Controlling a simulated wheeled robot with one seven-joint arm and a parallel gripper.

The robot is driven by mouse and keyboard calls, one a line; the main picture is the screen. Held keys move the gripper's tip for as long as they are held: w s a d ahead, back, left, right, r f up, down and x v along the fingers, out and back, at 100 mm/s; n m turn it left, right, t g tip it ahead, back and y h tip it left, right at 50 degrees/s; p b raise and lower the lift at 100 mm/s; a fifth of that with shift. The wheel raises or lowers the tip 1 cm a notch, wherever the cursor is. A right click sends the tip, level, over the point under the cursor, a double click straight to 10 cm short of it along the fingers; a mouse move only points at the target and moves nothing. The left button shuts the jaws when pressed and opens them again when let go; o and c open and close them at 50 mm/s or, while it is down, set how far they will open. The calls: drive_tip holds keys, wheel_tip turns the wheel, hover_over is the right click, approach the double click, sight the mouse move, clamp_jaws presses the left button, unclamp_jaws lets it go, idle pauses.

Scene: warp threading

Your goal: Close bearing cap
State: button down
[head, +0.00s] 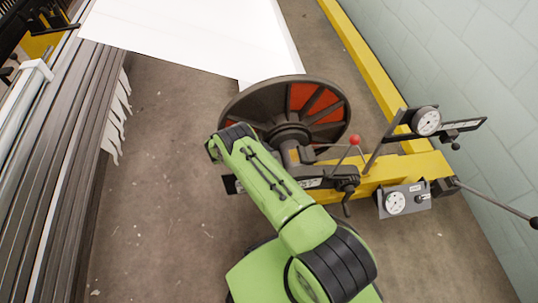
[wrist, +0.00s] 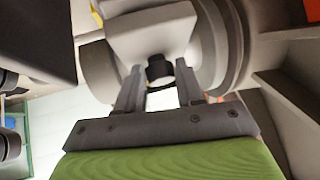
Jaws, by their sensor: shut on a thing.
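In the wrist view, the bearing cap (wrist: 150,30) is a pale grey block with a short dark knob (wrist: 160,68) below it. The two fingers of my gripper (wrist: 159,78) stand on either side of this knob and are shut on it. The exact contact is hard to see. In the head view, the dark bearing (head: 291,155) sits at the hub of the large dark wheel with red panels (head: 318,98). My green arm reaches up to its left and hides my gripper and most of the cap there. Whether the cap lies fully against its seat cannot be told.
A yellow beam (head: 360,45) runs along the right beside a pale block wall. Dial gauges (head: 427,121), a red-balled lever (head: 355,141) and a long rod (head: 500,204) stand right of the bearing. A white sheet (head: 200,35) hangs behind. Concrete floor is clear at left.

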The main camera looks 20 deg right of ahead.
drive_tip(key=shift+s+a+f, duration=0.15)
drive_tip(key=shift+a+f, duration=0.15)
drive_tip(key=shift+f, duration=0.4)
drive_tip(key=c, duration=0.8)
unclamp_jaws()
drive_tip(key=shift+o, duration=0.2)
drive_tip(key=shift+f, duration=0.1)
drive_tip(key=shift+s+d, duration=0.1)
drive_tip(key=d+r+p+v, duration=0.1)
drive_tip(key=p+v, duration=0.3)
drive_tip(key=v, duration=1.2)
drive_tip(key=shift+w+a+r+p, duration=0.15)
drive_tip(key=shift+w+r+p, duration=0.2)
drive_tip(key=shift+w, duration=0.15)
